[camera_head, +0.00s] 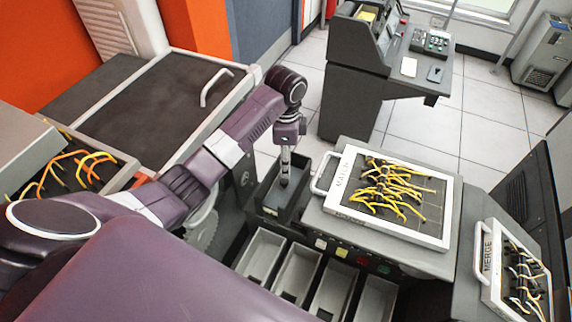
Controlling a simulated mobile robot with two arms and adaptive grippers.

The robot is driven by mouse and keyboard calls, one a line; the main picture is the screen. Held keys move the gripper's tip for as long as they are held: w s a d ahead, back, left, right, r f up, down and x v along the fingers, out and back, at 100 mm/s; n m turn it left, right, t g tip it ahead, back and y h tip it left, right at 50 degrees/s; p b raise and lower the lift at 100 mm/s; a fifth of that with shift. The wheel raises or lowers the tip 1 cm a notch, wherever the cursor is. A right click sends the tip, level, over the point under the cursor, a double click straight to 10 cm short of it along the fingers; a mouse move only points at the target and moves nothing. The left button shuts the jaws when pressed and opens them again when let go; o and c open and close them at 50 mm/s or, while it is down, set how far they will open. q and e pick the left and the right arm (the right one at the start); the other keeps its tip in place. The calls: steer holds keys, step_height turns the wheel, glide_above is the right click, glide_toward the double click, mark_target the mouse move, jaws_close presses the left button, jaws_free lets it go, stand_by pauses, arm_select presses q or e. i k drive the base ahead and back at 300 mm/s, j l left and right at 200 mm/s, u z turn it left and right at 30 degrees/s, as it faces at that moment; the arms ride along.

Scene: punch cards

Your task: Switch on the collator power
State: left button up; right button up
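The collator (455,215) is a grey machine in the lower right of the head view. On it lie a white-framed plugboard (396,190) with yellow wires and a second one marked MERGE (487,255). Small buttons in white, yellow, red (362,261) and green (383,268) sit in a row on its front edge. I cannot tell which control is the power switch. My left arm reaches in from the left. Its gripper (284,182) points down over a dark box-like hopper (262,208) left of the plugboard. Its fingers are too small to read. My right gripper is not in view.
Several light card trays (260,255) stand open below the buttons. A dark-topped cabinet with a handle (217,88) and a wired panel (75,172) lie to the left. A grey console (355,85) stands behind. Tiled floor (480,125) is clear between.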

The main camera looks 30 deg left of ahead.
mark_target(402, 287)
steer(key=k+l+u, duration=0.2)
steer(key=k+l, duration=0.2)
steer(key=k+l+u, duration=0.4)
steer(key=i+l, duration=0.05)
